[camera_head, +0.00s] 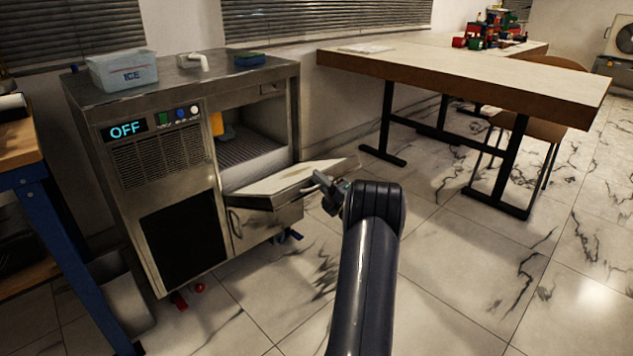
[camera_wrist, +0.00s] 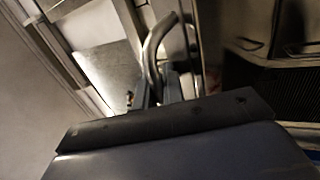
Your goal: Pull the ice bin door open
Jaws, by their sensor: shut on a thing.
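The ice bin door (camera_head: 285,185) is a pale-topped metal flap on the front of the steel ice machine (camera_head: 175,190). It stands open, tilted out to near level, and the bin opening (camera_head: 250,135) shows above it. My gripper (camera_head: 327,190) is at the door's outer edge, shut on its bar handle (camera_head: 318,181). In the wrist view the curved metal handle (camera_wrist: 155,45) rises from between the fingers (camera_wrist: 158,92). The fingertips' exact contact is partly hidden.
An ICE tub (camera_head: 122,72), a white pipe elbow (camera_head: 195,61) and a sponge (camera_head: 250,59) sit on the machine. A table (camera_head: 470,75) stands right, a blue-legged bench (camera_head: 50,230) left. Front floor is clear.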

